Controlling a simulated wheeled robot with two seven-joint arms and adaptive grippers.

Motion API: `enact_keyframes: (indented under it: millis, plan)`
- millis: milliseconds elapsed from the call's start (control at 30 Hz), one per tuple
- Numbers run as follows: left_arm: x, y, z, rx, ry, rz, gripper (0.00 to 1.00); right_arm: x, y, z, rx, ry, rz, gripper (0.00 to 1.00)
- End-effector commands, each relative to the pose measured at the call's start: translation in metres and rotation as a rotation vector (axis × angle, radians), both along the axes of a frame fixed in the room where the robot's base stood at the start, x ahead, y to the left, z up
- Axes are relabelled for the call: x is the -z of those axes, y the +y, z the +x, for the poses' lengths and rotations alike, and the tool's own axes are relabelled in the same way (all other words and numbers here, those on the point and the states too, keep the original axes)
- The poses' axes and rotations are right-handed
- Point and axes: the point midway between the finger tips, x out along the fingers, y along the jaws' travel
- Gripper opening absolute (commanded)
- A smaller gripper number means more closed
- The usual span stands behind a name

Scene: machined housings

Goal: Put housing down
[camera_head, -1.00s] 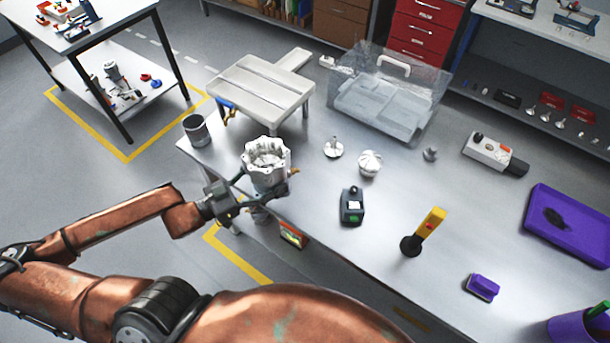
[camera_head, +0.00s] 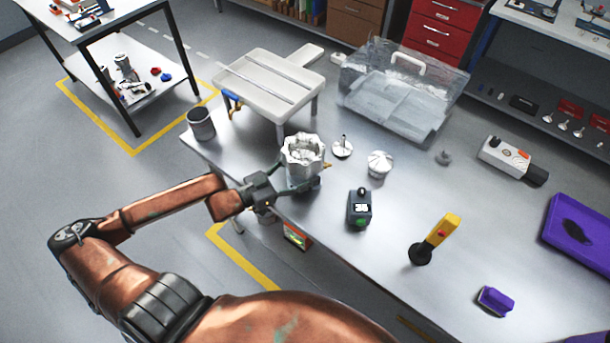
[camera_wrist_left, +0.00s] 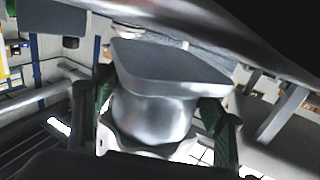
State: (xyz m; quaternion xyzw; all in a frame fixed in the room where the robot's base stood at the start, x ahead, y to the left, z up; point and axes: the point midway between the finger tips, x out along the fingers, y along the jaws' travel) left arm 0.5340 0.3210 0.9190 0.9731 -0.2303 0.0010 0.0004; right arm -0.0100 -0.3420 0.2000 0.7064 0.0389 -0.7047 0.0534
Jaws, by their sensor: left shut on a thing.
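The housing (camera_head: 302,153) is a silvery machined part with a scalloped open top. In the head view it is upright over the left part of the metal workbench (camera_head: 395,185). My left gripper (camera_head: 298,183) is shut around its lower part. In the left wrist view the housing (camera_wrist_left: 150,110) fills the middle, between the two green-dark fingers of the gripper (camera_wrist_left: 155,120). I cannot tell whether its base touches the bench top. My right gripper is not in view.
A white raised tray stand (camera_head: 270,85) and a grey cup (camera_head: 201,123) are behind the housing. Two small metal parts (camera_head: 342,148) (camera_head: 379,163) lie to its right, and a dark device (camera_head: 360,208) stands nearer. A clear box (camera_head: 400,90) is at the back. Bench right of centre has free room.

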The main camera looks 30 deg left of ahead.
Motion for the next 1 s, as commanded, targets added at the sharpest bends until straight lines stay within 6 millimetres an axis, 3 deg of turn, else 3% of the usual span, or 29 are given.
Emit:
enact_keyframes:
  millis: [267,667,700,900,1000]
  plan:
    - [0.029,-0.001,0.003,0.001,-0.005,-0.003,0.07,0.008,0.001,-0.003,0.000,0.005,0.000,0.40]
    - [0.034,-0.001,0.003,0.002,-0.006,-0.002,0.07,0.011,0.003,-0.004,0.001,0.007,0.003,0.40]
    - [0.036,0.000,0.002,0.000,0.001,0.000,0.67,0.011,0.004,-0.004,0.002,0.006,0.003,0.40]
    - [0.035,0.000,0.002,0.000,0.000,0.000,0.81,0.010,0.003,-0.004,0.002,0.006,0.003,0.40]
    - [0.035,0.000,0.002,0.000,0.000,0.000,0.82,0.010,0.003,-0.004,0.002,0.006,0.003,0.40]
